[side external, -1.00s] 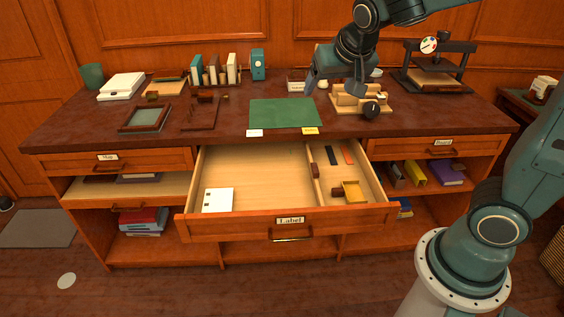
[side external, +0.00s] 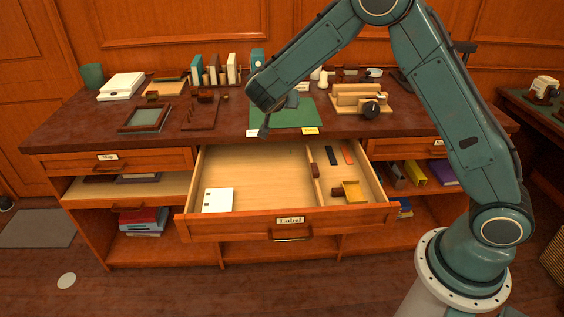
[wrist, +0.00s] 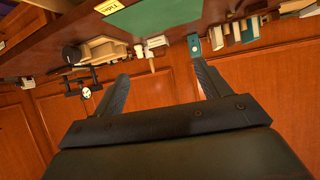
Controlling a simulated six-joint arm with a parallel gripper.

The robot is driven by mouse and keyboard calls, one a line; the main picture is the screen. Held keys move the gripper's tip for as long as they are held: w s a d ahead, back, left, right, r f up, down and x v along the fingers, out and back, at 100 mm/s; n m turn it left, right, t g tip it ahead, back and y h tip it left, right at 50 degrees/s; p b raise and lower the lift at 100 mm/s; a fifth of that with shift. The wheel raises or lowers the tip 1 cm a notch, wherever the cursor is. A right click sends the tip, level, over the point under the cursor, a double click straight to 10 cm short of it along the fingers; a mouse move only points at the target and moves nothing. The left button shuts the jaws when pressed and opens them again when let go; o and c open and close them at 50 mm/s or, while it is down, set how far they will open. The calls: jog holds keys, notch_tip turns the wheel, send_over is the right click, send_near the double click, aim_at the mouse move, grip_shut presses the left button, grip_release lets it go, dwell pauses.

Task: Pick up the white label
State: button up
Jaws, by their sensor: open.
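The white label (side external: 252,133) lies flat on the front edge of the desk top, left of the yellow label (side external: 310,131). One finger of my gripper partly covers its right end in the side view. My gripper (side external: 277,119) is open and empty, over the front left part of the green mat (side external: 300,117). In the wrist view my gripper (wrist: 160,80) shows both fingers spread with nothing between them. That view shows the yellow label (wrist: 108,6) at the top, but I cannot see the white label there.
An open drawer (side external: 290,222) juts out below, holding a white card (side external: 218,200) and small items. A wooden block with a black knob (side external: 360,99) stands right of the mat. A framed tray (side external: 146,118) and upright books (side external: 214,70) are to the left and behind.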

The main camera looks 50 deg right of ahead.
jog(key=w+a+f+t+h, duration=0.2)
jog(key=w+f, duration=0.3)
jog(key=f, duration=0.4)
jog(key=n+t, duration=0.2)
jog(key=t, duration=0.2)
send_near(254, 136)
jog(key=shift+h, duration=0.4)
jog(key=shift+f+x, duration=0.15)
jog(key=shift+x, duration=1.85)
jog(key=shift+f+x, duration=0.15)
jog(key=shift+x, duration=1.8)
jog(key=shift+a, duration=0.1)
jog(key=c, duration=1)
